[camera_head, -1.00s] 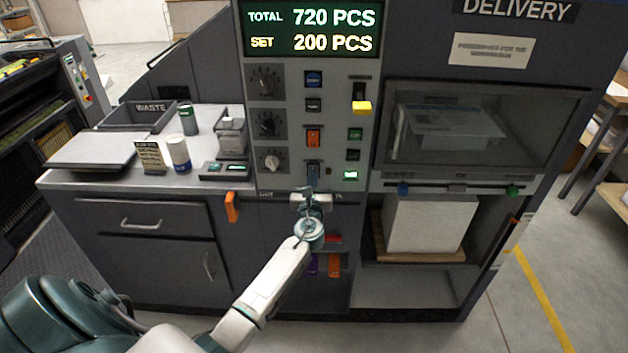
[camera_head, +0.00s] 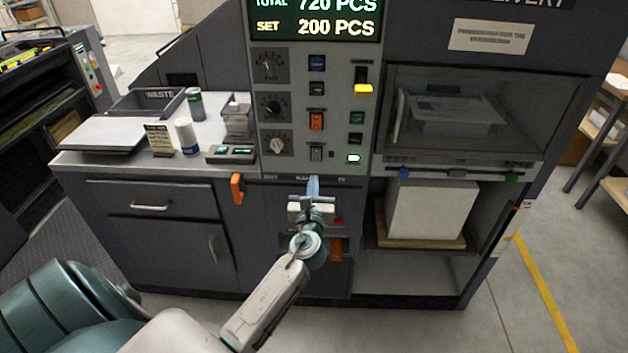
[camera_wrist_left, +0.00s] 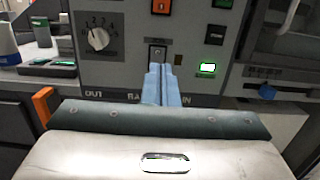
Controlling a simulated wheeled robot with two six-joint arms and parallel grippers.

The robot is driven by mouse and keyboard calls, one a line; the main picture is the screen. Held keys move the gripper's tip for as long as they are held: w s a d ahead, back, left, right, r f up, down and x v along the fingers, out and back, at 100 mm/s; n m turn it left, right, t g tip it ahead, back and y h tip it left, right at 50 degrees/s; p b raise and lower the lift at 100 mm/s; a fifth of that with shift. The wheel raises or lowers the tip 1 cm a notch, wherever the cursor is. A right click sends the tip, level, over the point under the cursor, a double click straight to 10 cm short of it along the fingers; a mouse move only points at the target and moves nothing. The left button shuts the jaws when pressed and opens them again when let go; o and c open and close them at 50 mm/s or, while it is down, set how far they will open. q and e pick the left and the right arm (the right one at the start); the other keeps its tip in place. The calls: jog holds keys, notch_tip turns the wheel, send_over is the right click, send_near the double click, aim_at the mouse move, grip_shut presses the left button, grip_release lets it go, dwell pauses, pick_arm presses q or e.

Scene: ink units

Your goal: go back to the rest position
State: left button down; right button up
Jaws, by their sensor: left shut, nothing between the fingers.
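My left gripper (camera_head: 313,187) is in front of the lower edge of the control panel (camera_head: 343,100) in the head view. Its blue fingers are closed together with nothing between them. In the left wrist view the shut fingers (camera_wrist_left: 161,85) point at the panel, just below a dark switch (camera_wrist_left: 157,54). The same switch (camera_head: 316,152) shows above the fingertips in the head view. I cannot tell the exact gap between the fingertips and the panel. My right gripper is not in view.
A counter at left holds a waste tray (camera_head: 146,101), a white-labelled can (camera_head: 186,136) and small boxes. An orange handle (camera_head: 237,188) sticks out below the counter. A white paper stack (camera_head: 432,209) stands on a pallet at right.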

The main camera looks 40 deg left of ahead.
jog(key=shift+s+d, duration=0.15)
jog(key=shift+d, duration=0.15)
